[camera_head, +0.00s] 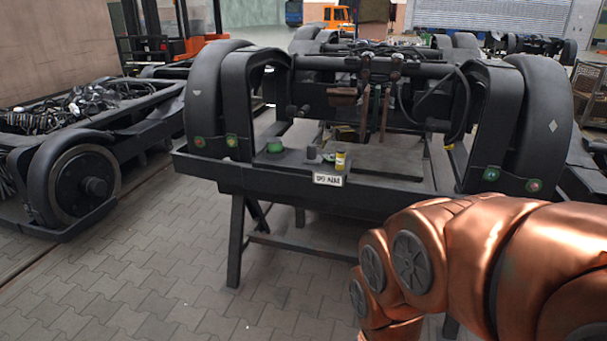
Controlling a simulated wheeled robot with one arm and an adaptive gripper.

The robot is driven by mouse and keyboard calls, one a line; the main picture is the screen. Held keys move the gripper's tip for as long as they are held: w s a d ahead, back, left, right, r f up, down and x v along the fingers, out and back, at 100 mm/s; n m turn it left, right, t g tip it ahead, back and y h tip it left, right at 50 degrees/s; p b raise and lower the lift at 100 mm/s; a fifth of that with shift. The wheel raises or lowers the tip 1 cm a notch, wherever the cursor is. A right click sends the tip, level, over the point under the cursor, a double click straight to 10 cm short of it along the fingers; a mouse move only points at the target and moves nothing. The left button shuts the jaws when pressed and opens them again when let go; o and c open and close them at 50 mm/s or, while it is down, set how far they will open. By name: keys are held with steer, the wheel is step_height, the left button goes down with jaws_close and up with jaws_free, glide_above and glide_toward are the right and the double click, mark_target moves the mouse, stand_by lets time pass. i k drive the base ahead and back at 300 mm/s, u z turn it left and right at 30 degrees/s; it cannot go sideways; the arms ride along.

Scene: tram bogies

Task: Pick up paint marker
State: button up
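My copper-coloured arm reaches in from the lower right, in front of the right part of the bogie. My gripper is not in view, so I cannot see its fingers or whether it holds anything.
A green round item (275,147) and a small grey cylinder (312,153) stand left of the yellow object. The bogie (270,186) rests on dark trestle legs. Another bogie (85,170) stands at left. Paved floor (150,265) is clear at front left.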

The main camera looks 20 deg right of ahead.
mark_target(340, 157)
steer(key=u, duration=0.3)
steer(key=k, duration=0.55)
steer(key=z, duration=0.85)
steer(key=i, duration=1.5)
steer(key=u, duration=0.8)
steer(key=i, duration=0.45)
steer(key=u, duration=0.5)
